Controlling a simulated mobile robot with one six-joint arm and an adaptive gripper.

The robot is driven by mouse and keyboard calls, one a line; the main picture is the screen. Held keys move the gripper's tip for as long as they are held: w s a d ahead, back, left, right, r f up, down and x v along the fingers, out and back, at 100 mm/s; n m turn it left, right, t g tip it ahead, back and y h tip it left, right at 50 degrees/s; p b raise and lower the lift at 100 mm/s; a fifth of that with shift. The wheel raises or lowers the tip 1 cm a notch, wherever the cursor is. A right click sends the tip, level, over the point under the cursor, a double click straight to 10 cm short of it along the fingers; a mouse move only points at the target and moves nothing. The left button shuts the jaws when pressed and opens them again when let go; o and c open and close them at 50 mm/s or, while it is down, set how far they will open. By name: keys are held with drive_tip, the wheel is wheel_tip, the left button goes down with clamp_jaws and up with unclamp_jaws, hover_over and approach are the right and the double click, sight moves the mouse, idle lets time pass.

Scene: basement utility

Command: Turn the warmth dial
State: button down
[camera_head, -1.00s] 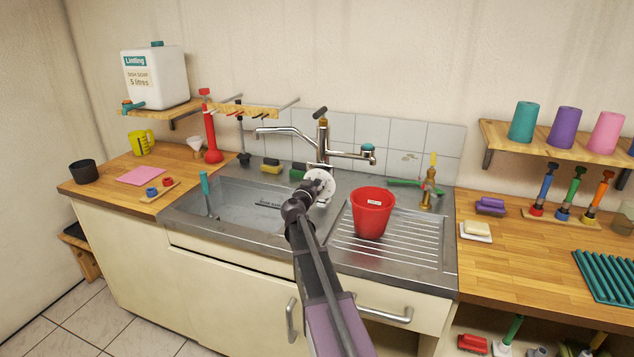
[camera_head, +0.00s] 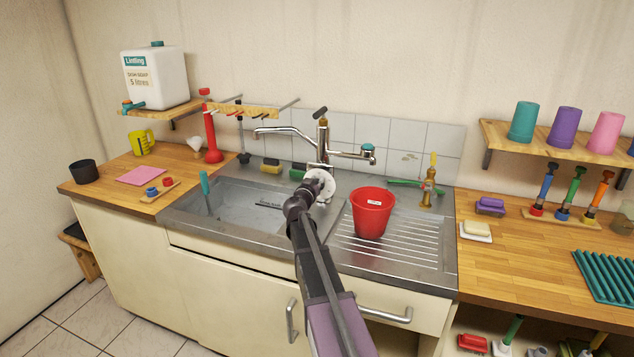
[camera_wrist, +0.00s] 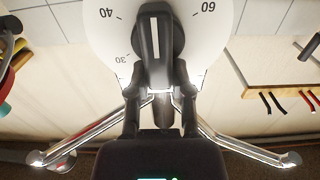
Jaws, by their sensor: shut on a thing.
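The warmth dial (camera_head: 325,190) is a white disc below the mixer tap, partly hidden by my arm in the head view. In the wrist view its white face (camera_wrist: 105,45) shows the numbers 30, 40 and 60. A black knob (camera_wrist: 153,32) with a white line stands at its centre, and the line points up in that view, between 40 and 60. My gripper (camera_wrist: 158,82) is shut on the knob, with one finger on each side. In the head view my gripper (camera_head: 313,187) is at the dial; its fingers are hard to make out there.
The chrome mixer tap (camera_head: 323,145) stands behind the dial, its spouts reaching left and right. A red bucket (camera_head: 372,215) stands on the drainer close to the right of my arm. The sink basin (camera_head: 240,205) is left. A hook rail (camera_wrist: 280,89) shows in the wrist view.

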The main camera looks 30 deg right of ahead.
drive_tip(key=shift+w+n, duration=0.1)
drive_tip(key=shift+n, duration=0.2)
drive_tip(key=f+n+b, duration=0.1)
drive_tip(key=n, duration=0.5)
drive_tip(key=w+a+f+n+b, duration=0.1)
drive_tip(key=n, duration=0.4)
drive_tip(key=w+n, duration=0.1)
drive_tip(key=n, duration=0.5)
drive_tip(key=shift+a+f+n+b, duration=0.3)
drive_tip(key=shift+a+f+b, duration=0.05)
drive_tip(key=shift+f+b, duration=0.05)
drive_tip(key=n, duration=0.2)
drive_tip(key=f+n+b, duration=0.1)
drive_tip(key=n, duration=0.1)
drive_tip(key=shift+s+n, duration=0.15)
drive_tip(key=shift+n, duration=0.15)
drive_tip(key=n, duration=0.4)
drive_tip(key=shift+s+d+f+b, duration=0.2)
drive_tip(key=shift+d+f+b, duration=0.05)
drive_tip(key=shift+f+b, duration=0.15)
drive_tip(key=n, duration=0.5)
drive_tip(key=shift+s+d+f, duration=0.25)
drive_tip(key=shift+s+d, duration=0.05)
drive_tip(key=shift+s, duration=0.05)
drive_tip(key=shift+s+d+n+b, duration=0.15)
drive_tip(key=shift+n, duration=0.9)
drive_tip(key=shift+s+d+n+b, duration=0.15)
drive_tip(key=shift+n, duration=0.9)
